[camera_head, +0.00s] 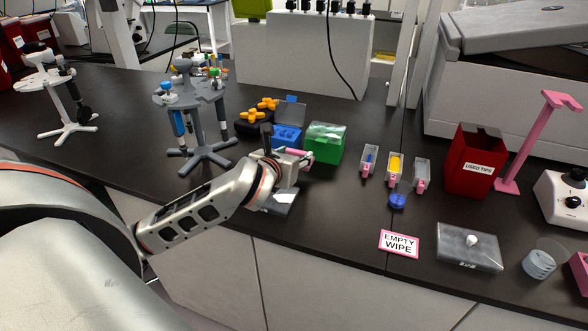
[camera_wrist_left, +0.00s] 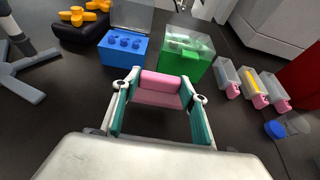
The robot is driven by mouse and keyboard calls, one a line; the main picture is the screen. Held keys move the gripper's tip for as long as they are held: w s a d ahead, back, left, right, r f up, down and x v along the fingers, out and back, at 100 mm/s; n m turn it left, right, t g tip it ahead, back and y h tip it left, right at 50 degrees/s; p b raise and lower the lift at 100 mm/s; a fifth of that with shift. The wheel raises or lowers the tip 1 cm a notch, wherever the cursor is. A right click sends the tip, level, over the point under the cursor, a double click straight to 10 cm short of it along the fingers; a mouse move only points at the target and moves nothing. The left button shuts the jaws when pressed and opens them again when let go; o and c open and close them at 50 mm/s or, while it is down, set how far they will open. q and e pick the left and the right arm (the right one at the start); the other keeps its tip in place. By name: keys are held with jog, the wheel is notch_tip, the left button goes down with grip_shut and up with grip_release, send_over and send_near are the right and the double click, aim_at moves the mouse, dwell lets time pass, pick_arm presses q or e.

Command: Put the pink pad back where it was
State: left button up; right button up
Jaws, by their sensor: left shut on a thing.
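My left gripper (camera_head: 292,160) is shut on the pink pad (camera_wrist_left: 160,90), which lies crosswise between the two teal-lined fingers in the left wrist view. In the head view only a small part of the pink pad (camera_head: 299,152) shows, beside the gripper and in front of the green box (camera_head: 325,143). Whether the pad touches the counter cannot be told. My right gripper is in neither view.
A blue rack (camera_head: 286,137) stands left of the green box. A pipette stand (camera_head: 203,105) is further left. Small trays, a red used-tips bin (camera_head: 470,160) and an "EMPTY WIPE" card (camera_head: 399,243) are to the right. Some black counter (camera_head: 335,205) is clear.

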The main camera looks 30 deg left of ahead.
pick_arm(q)
notch_tip(320, 180, down, 4)
jog(key=shift+f+b, duration=0.1)
jog(key=shift+b, duration=0.2)
jog(key=o, duration=1.6)
jog(key=shift+f, duration=0.1)
